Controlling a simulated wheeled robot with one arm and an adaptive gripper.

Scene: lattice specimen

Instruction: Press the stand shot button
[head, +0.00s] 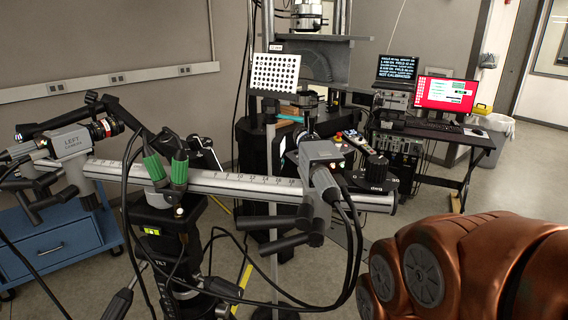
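I cannot make out a button marked as the stand shot button. The camera stand (165,255) fills the left and middle, with a ruled bar (235,185) across it. A grey camera marked LEFT (72,142) sits on the bar's left end, and a second grey camera (322,152) sits near its right end. Two green-and-black knobs (179,170) stand on the bar. A small box with red and green spots (342,138) shows behind the right camera, too small to read. My copper-coloured arm fills the lower right corner; my gripper is not in view.
A white dotted board (275,73) stands before a test frame (330,60). A blue cabinet (50,248) is at left. Black cables hang around the stand. Floor is clear at far right.

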